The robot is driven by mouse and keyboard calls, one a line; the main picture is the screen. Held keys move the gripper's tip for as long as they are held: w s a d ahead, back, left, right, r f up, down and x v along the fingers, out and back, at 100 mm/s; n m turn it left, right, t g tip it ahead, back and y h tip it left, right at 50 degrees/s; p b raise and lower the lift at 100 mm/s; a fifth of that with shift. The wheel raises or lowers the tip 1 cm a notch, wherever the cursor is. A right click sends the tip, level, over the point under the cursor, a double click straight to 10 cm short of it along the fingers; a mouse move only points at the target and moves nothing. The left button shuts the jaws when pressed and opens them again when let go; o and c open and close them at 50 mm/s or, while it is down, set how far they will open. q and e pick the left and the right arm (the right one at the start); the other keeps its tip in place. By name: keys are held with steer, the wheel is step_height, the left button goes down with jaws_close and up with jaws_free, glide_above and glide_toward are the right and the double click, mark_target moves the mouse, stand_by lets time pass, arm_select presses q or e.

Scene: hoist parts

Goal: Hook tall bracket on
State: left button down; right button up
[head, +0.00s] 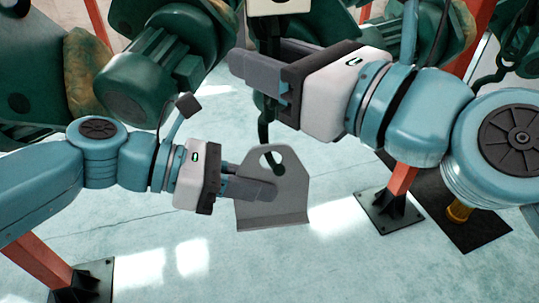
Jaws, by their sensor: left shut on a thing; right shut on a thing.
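The tall bracket (287,207) is a grey plate with a rounded top, a round hole and a bent foot. It hangs upright above the floor in the middle of the head view. My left gripper (262,188) is shut on its left side, below the hole. A dark hook (264,132) comes down from my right gripper (252,68), and its curved lower end shows at the bracket's hole. I cannot tell whether it bears the bracket. My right gripper is shut on the hook's upper part, mostly hidden between the fingers.
A pale block (281,6) is above my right gripper. Large green motor-like machines (150,80) stand behind on the left, with more at the top right. Orange posts on dark foot plates (391,212) stand on the pale floor. The floor (270,270) in front is clear.

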arm_select(q)
steer(key=shift+w+f, duration=0.15)
steer(key=shift+f, duration=0.25)
stand_by(0.7)
stand_by(0.6)
steer(key=c, duration=1.1)
jaws_free()
steer(key=shift+f, duration=0.15)
steer(key=v, duration=0.8)
